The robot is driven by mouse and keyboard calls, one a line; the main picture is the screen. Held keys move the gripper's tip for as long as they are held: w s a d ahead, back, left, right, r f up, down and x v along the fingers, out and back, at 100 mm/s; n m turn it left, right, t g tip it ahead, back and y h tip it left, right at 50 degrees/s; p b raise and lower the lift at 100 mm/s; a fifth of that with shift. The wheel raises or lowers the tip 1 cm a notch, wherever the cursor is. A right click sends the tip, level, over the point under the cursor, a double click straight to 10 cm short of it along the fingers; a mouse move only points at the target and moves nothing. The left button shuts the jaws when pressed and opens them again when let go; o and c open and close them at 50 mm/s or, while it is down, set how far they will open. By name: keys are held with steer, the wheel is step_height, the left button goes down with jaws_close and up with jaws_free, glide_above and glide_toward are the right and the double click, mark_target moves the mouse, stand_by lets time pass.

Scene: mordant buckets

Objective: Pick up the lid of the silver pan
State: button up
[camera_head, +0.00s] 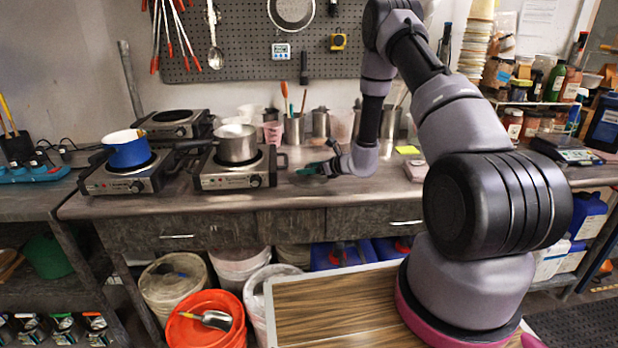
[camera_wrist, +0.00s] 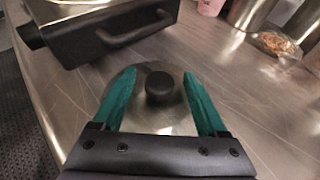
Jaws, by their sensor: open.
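The silver pan (camera_head: 236,144) stands on the middle hot plate in the head view, with its dark handle pointing left. A round lid (camera_wrist: 150,118) with a black knob (camera_wrist: 161,88) lies on the steel worktop in the wrist view. My gripper (camera_wrist: 158,76) is open, its two teal fingers on either side of the knob, with visible gaps between fingers and knob. In the head view my gripper (camera_head: 310,170) is low over the worktop, right of the pan. The lid is too small and covered there to make out clearly.
The middle hot plate (camera_head: 234,178) is left of my gripper; its side handle (camera_wrist: 135,30) is close in the wrist view. A blue pot (camera_head: 127,150) stands on the left hot plate. Cups and utensil holders (camera_head: 294,130) line the back. The worktop to the right is mostly clear.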

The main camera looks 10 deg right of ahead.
steer(key=shift+w+a, duration=0.1)
steer(key=shift+c, duration=0.2)
jaws_close()
